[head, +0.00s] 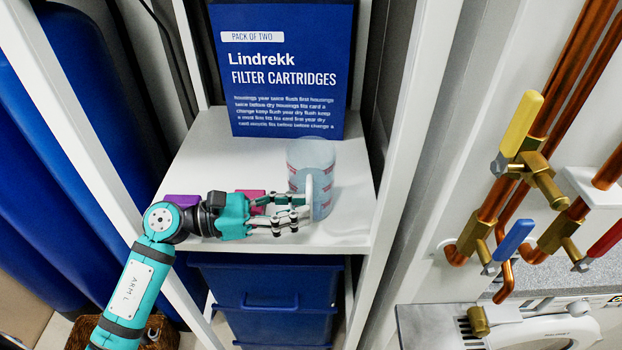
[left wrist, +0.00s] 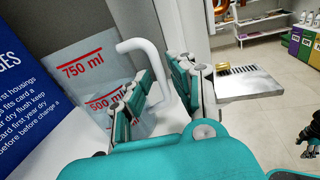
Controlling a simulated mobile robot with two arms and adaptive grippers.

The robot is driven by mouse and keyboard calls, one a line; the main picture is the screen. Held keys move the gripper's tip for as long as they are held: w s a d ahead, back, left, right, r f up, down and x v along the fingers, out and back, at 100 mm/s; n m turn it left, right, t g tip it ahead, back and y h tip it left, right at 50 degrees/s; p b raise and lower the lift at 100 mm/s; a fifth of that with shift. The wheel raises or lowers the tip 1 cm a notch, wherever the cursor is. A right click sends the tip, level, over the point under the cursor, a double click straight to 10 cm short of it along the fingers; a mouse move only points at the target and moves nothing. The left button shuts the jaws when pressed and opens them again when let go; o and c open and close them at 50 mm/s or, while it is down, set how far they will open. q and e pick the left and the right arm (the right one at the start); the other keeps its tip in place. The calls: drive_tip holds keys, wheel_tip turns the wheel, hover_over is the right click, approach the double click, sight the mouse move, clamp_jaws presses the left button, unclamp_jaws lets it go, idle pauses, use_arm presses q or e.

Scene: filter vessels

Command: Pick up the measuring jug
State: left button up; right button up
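The measuring jug (head: 318,155) is clear with red markings and a white handle (head: 309,190). It stands upright on the white shelf in front of the blue box. In the left wrist view the jug (left wrist: 108,88) shows red 750 ml and 500 ml marks, and its white handle (left wrist: 146,50) curves down between my fingers. My left gripper (head: 294,210) is at the handle with its fingers apart, one on each side of it. A gap seems to remain around the handle; contact is hard to tell.
The blue filter cartridge box (head: 282,65) stands behind the jug. White shelf posts (head: 405,120) flank the shelf (head: 215,145). A purple item (head: 182,200) and a magenta item (head: 252,197) lie near my gripper. Blue bins (head: 270,285) sit below; copper pipes with valves (head: 520,125) are at right.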

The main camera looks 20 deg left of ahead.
use_arm(q)
drive_tip(key=shift+p+x, duration=0.35)
drive_tip(key=shift+x, duration=0.85)
drive_tip(key=shift+w+d, duration=0.15)
drive_tip(key=shift+w, duration=0.05)
clamp_jaws()
use_arm(e)
drive_tip(key=shift+w+a+r, duration=0.2)
drive_tip(key=shift+w+r, duration=0.6)
drive_tip(key=shift+r, duration=0.05)
drive_tip(key=shift+s, duration=0.1)
